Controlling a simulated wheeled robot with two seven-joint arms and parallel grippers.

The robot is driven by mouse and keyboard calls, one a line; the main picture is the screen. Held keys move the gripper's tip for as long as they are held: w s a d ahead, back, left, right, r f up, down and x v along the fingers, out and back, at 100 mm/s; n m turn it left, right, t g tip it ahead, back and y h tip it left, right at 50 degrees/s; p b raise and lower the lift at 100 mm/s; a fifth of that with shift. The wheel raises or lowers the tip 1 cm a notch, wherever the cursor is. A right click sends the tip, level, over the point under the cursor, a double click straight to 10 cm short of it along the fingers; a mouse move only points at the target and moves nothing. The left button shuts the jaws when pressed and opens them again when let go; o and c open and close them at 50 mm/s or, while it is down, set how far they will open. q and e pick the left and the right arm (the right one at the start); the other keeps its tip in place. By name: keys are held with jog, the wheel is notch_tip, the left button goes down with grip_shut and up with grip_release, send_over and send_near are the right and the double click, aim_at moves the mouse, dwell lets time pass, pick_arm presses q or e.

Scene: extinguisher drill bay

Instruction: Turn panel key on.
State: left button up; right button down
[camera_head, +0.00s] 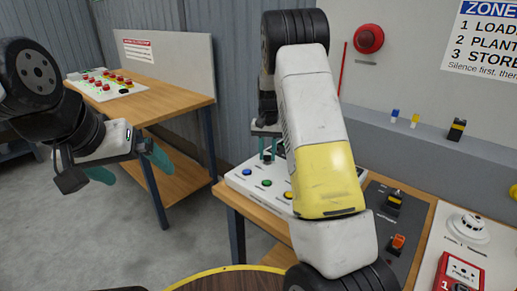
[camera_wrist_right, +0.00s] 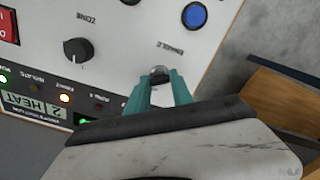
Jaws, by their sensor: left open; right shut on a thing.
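The panel (camera_head: 238,183) is a white sloped box on the wooden bench, partly hidden behind my right arm in the head view. In the right wrist view the panel (camera_wrist_right: 120,35) fills the upper left, seen upside down. The small grey panel key (camera_wrist_right: 160,71) sits beside the label "ENABLE". My right gripper (camera_wrist_right: 160,80) is shut on the key, its teal fingertips on either side; the fingers hide part of it, and its turn angle is unclear. My right gripper also shows above the panel in the head view (camera_head: 267,157). My left gripper (camera_head: 130,167) is open and empty, over the floor at left.
On the panel, a blue button (camera_wrist_right: 194,15) and a black zone knob (camera_wrist_right: 77,50) are near the key. A red switch (camera_wrist_right: 7,27) and a "2 HEAT" display (camera_wrist_right: 35,106) are further left. Another bench (camera_head: 180,96) stands behind; a red call point (camera_head: 460,273) is at right.

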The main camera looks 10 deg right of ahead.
jog(key=shift+m, duration=0.4)
jog(key=c, duration=1.1)
grip_release()
jog(key=shift+r, duration=3.95)
